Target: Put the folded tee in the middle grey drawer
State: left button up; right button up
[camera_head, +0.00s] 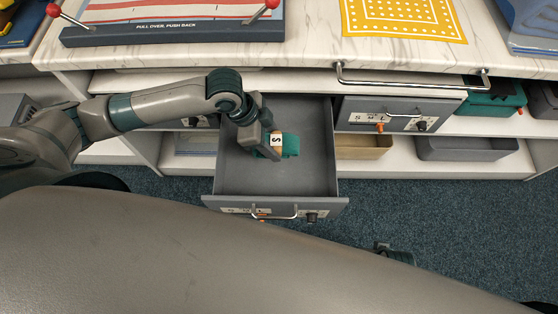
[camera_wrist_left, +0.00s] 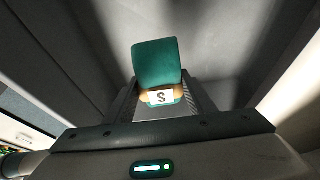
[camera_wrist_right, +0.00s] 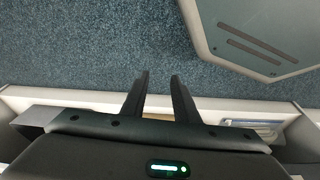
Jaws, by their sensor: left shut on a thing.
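The folded tee (camera_head: 291,146) is a small green bundle with a tan band and a white tag marked S. My left gripper (camera_head: 272,150) is shut on it and holds it inside the open grey drawer (camera_head: 236,180). In the left wrist view the tee (camera_wrist_left: 156,62) stands up between the fingers, with the grey drawer interior around it. I cannot tell whether it touches the drawer floor. The drawer is pulled out, between a closed grey drawer on its right and grey parts on its left. My right gripper (camera_wrist_right: 158,85) is open and empty above the blue carpet.
A closed grey drawer (camera_head: 400,107) with a handle and tags is to the right. A tan bin (camera_head: 363,147) and a grey bin (camera_head: 466,148) stand on the lower shelf. A marble counter (camera_head: 310,40) with a metal rail (camera_head: 412,85) overhangs the drawers. Blue carpet (camera_head: 450,225) lies in front.

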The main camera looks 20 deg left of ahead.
aim_at(274, 165)
pick_arm(q)
jog(key=shift+s+f, duration=0.1)
jog(key=shift+f, duration=0.2)
pick_arm(e)
jog(key=shift+w+r, duration=0.15)
jog(key=shift+r, duration=0.15)
